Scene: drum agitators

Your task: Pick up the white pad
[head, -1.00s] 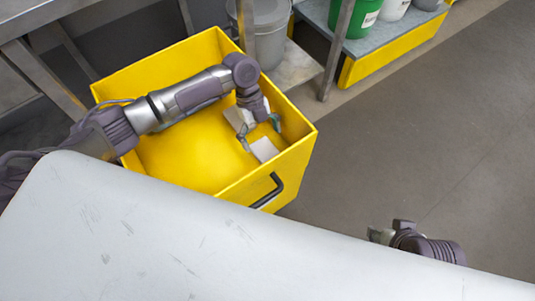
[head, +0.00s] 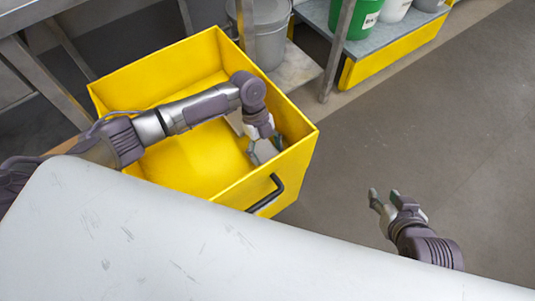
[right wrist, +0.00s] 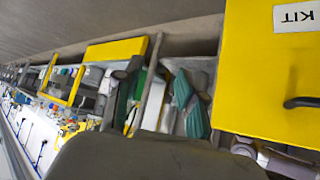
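The white pad (head: 264,152) lies low inside the yellow bin, near its right front corner. My left gripper (head: 266,147) reaches down into the bin, its fingers apart on either side of this pad; whether they touch it is hard to see. A second pale flat piece (head: 235,121) lies behind, partly hidden by my left arm. My right gripper (head: 384,198) is open and empty over the floor, right of the bin.
The yellow bin (head: 160,85) has high walls and a black front handle (head: 266,193). A pale scratched surface (head: 150,240) fills the foreground. Metal table legs (head: 337,50) and a grey bucket (head: 270,40) stand behind the bin. The floor (head: 440,130) at the right is clear.

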